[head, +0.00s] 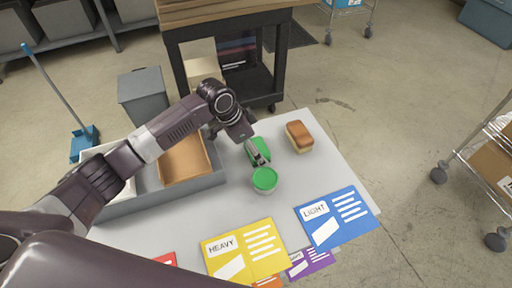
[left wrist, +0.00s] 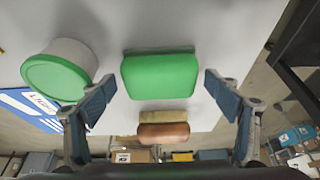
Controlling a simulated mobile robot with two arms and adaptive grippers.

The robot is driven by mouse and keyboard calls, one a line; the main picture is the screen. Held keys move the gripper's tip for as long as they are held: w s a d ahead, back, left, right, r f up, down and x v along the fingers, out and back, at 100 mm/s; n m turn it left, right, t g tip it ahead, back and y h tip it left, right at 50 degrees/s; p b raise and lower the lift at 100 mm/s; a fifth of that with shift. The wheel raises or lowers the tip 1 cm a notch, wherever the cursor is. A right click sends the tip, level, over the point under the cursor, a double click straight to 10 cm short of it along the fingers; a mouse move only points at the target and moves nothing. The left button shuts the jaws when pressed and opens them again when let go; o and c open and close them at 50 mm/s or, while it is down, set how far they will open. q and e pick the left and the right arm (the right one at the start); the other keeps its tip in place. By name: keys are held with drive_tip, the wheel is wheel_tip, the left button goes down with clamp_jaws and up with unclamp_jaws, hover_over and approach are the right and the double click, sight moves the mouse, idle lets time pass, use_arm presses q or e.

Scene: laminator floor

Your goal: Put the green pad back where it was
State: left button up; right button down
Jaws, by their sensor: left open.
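The green pad (head: 256,146) lies on the light grey table, partly hidden by my left gripper (head: 260,158) in the head view. In the left wrist view the green pad (left wrist: 160,74) is a rounded block centred between the two fingertips. My left gripper (left wrist: 159,88) is open there, with a visible gap on each side of the pad. How far the fingers are above the table I cannot tell. My right gripper is not in view.
A round tub with a green lid (head: 265,181) stands close to the pad. A brown-topped block (head: 299,136) lies to the right. A grey divided tray (head: 206,187) is at left. Yellow HEAVY (head: 246,250) and blue LIGHT (head: 337,218) cards lie in front.

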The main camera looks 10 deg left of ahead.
use_arm(q)
drive_tip(key=b+v, duration=0.1)
drive_tip(key=v, duration=1)
drive_tip(key=shift+r, duration=0.35)
drive_tip(key=shift+s+f, duration=0.1)
drive_tip(key=shift+s, duration=0.05)
